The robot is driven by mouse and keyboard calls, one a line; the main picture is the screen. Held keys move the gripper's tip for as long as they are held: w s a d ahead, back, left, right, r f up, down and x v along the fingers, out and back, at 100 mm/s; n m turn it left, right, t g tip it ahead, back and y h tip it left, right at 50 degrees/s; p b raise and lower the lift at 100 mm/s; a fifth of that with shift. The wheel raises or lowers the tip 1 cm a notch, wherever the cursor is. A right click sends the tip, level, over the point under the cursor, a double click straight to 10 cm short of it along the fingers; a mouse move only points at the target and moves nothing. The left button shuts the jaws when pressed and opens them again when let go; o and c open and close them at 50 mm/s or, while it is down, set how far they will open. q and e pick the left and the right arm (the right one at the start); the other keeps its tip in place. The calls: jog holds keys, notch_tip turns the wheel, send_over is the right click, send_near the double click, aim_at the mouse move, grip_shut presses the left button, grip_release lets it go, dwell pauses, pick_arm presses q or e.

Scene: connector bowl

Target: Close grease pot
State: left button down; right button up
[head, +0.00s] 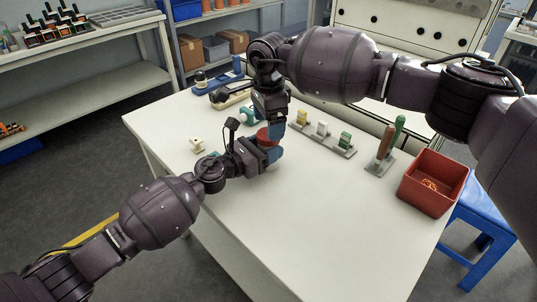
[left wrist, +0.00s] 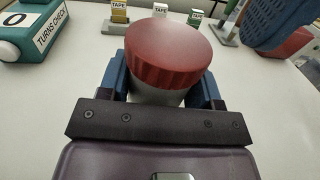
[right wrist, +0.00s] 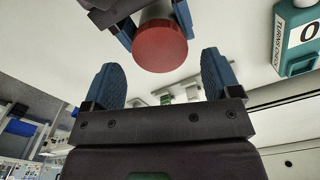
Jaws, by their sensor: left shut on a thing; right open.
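The grease pot has a ribbed red lid (left wrist: 168,52) on a pale body (left wrist: 158,95). My left gripper (left wrist: 160,92) is shut on the pale body from the near side, with blue fingers on both sides. In the head view the red lid (head: 265,136) shows between my two grippers, above the table. My right gripper (right wrist: 165,80) is open and empty, its blue fingers apart. It is above the lid, and the lid (right wrist: 160,46) shows beyond its fingertips, not between them. The lid sits on the pot; how tightly it is screwed on cannot be told.
A teal "TURNS CHECK" counter (left wrist: 36,32) stands left of the pot. Tape boxes on a grey rack (head: 322,139), upright red and green tools (head: 389,145) and a red bin (head: 433,183) stand to the right. The front of the white table (head: 315,235) is clear.

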jog(key=shift+f, duration=1.55)
jog(key=shift+c, duration=0.2)
jog(key=c, duration=0.9)
jog(key=m, duration=0.6)
jog(key=shift+m, duration=0.3)
jog(key=o, duration=0.8)
jog(key=shift+o, duration=1.1)
jog(key=shift+s+a, duration=0.1)
